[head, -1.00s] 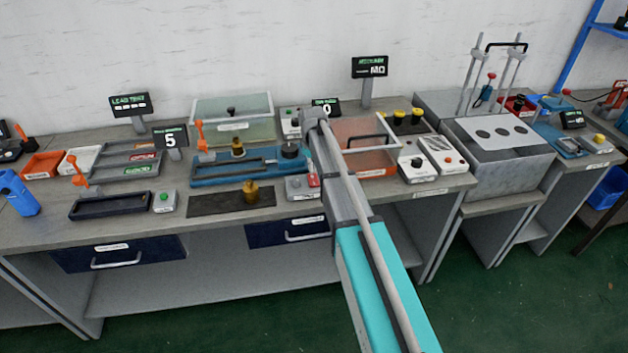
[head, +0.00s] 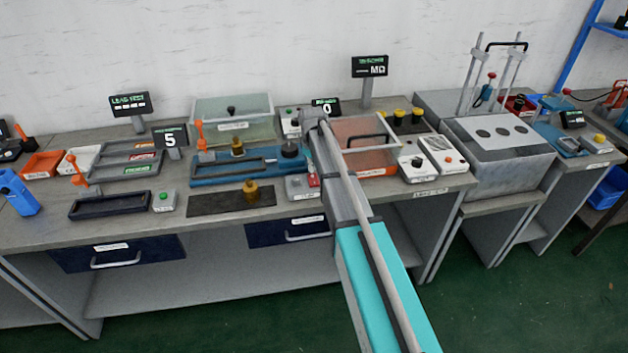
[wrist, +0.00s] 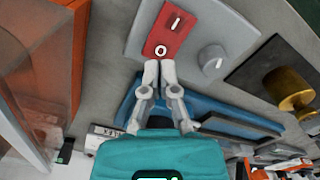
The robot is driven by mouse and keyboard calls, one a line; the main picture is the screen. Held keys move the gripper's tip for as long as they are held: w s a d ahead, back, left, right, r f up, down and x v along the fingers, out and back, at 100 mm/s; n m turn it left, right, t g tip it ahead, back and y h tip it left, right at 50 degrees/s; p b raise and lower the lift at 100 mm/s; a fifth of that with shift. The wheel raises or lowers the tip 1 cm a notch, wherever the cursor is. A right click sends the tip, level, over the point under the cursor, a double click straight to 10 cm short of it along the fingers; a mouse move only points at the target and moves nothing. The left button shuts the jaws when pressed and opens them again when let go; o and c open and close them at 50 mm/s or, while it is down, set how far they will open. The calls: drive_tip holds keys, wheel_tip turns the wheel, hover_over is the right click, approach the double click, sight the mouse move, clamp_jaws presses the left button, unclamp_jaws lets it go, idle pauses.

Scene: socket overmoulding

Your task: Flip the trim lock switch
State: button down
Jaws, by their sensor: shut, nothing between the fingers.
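The red rocker switch (wrist: 167,32), marked I and O, sits on a light grey box (wrist: 140,38) beside a round grey knob (wrist: 213,59) in the wrist view. My gripper (wrist: 159,66) is shut and empty. Its fingertips are right at the O end of the rocker; I cannot tell whether they touch it. In the head view the grey box (head: 297,190) stands near the bench's front edge with the red switch (head: 313,180) at its right side. My arm hides the gripper there.
A blue fixture (head: 225,177) with a black knob stands behind the box. A dark mat (head: 215,204) with a brass weight (head: 251,193) lies to its left. A transparent orange-tinted bin (head: 368,157) stands to the right. The bench front is clear.

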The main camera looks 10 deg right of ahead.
sight(313, 176)
drive_tip(key=shift+f+b, duration=1.3)
idle(1.1)
drive_tip(key=shift+r, duration=0.15)
drive_tip(key=shift+r+p, duration=3.45)
drive_tip(key=shift+p, duration=0.15)
drive_tip(key=s+m, duration=0.6)
drive_tip(key=s, duration=2.3)
drive_tip(key=shift+d, duration=0.15)
